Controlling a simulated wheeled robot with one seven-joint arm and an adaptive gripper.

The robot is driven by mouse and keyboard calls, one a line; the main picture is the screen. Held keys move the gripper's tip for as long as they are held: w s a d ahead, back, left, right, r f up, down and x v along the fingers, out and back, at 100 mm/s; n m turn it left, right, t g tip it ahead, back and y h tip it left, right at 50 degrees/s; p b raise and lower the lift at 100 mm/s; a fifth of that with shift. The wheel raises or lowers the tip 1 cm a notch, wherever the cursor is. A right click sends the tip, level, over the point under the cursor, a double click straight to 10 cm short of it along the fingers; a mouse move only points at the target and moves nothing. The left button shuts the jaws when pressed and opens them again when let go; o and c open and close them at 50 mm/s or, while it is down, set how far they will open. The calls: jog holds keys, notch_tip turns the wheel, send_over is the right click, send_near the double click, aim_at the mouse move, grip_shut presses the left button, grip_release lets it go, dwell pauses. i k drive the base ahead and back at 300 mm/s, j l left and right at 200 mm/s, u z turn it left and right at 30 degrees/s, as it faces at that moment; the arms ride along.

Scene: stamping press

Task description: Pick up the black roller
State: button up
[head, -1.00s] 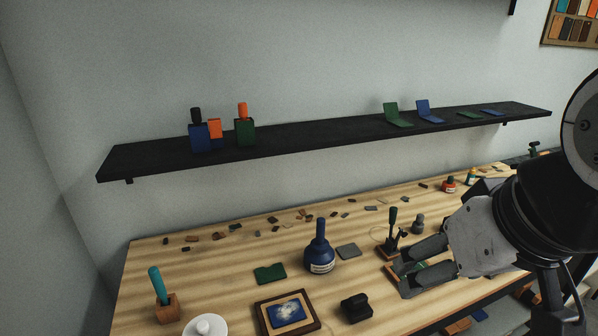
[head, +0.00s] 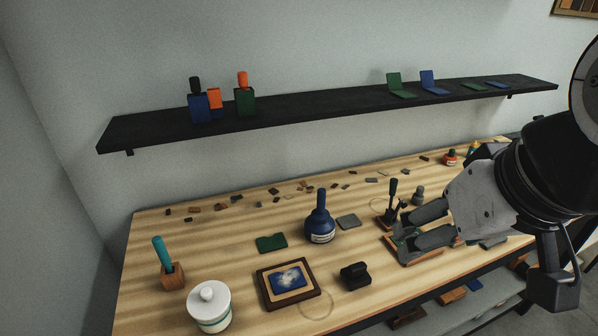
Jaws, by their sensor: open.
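A small black block-like object (head: 355,275) with a raised, rounded top stands on the wooden bench, right of a framed blue picture; it may be the black roller, but its shape is too small to be sure. My gripper (head: 409,231) comes in from the right with its two grey fingers apart and nothing between them. Its tips are over a wood-framed tray (head: 427,257) with a green surface, above and to the right of the black object. The fingers hide part of the tray. A dark upright-handled tool (head: 391,205) stands just behind the fingers.
The bench (head: 215,245) also holds a blue bottle (head: 320,228), a white lidded jar (head: 209,308), a teal-handled tool in a wooden block (head: 171,274), the framed picture (head: 263,293) and scattered small chips. A black wall shelf (head: 330,97) spans above.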

aim_at(356, 275)
jog(key=l+u, duration=0.3)
jog(key=l, duration=0.6)
jog(key=l+u, duration=0.3)
jog(key=l, duration=0.65)
